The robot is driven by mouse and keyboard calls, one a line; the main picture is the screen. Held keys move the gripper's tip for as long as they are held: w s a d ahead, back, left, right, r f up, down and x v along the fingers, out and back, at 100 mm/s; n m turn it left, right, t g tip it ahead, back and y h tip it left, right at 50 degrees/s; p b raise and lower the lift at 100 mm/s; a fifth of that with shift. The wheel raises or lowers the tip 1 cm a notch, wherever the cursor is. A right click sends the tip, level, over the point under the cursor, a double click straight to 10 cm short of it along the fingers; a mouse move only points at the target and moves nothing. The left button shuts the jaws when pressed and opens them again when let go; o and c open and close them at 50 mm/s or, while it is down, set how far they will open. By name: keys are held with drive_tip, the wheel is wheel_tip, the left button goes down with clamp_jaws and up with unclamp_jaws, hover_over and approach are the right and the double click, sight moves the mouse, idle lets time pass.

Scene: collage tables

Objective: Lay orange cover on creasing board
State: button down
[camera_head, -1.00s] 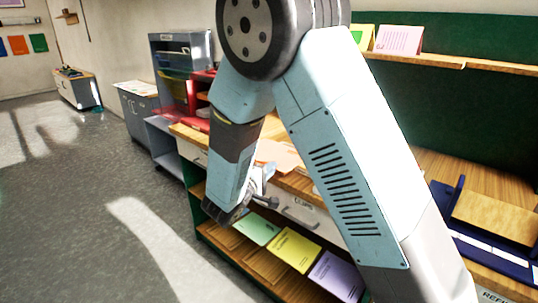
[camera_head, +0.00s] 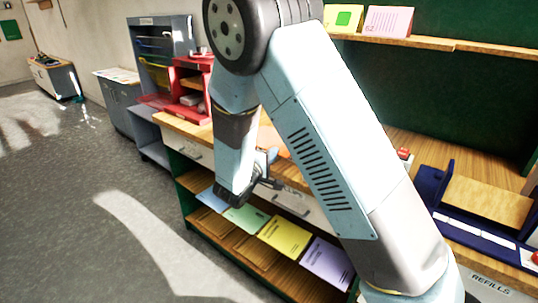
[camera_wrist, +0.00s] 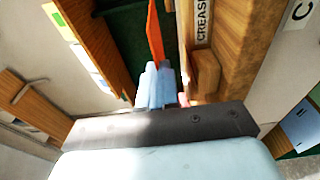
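In the wrist view the orange cover (camera_wrist: 155,35) shows as a narrow upright sheet at the tips of my gripper (camera_wrist: 158,85). The pale blue fingers are close together on its lower end. To its right is a wooden surface with a white label starting "CREAS" (camera_wrist: 203,20), likely the creasing board; the cover appears apart from it. In the head view my gripper (camera_head: 266,166) is at the front of the wooden counter, above the shelf of covers. An orange patch (camera_head: 272,142) shows behind my arm, partly hidden; I cannot tell whether it is the cover. My arm hides the middle of the counter.
Blue, green (camera_head: 246,217), yellow (camera_head: 285,236) and purple (camera_head: 327,262) covers lie on the lower shelf. A blue tray with a wooden board (camera_head: 488,204) stands on the right. A red rack (camera_head: 190,85) stands at the left end. Open floor (camera_head: 80,200) lies left.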

sight(278, 170)
drive_tip(key=shift+w+d+f, duration=0.9)
drive_tip(key=shift+w+f, duration=0.1)
drive_tip(key=shift+w, duration=0.15)
drive_tip(key=shift+w+d+f, duration=0.15)
drive_tip(key=shift+w+f, duration=0.05)
drive_tip(key=shift+f, duration=0.4)
drive_tip(key=shift+w+d+f, duration=0.1)
drive_tip(key=shift+w+f, duration=0.05)
drive_tip(key=shift+f, duration=0.45)
drive_tip(key=c, duration=1.8)
unclamp_jaws()
drive_tip(key=o, duration=0.5)
drive_tip(key=shift+s, duration=0.1)
drive_tip(key=v, duration=1.3)
drive_tip(key=shift+s+a, duration=0.2)
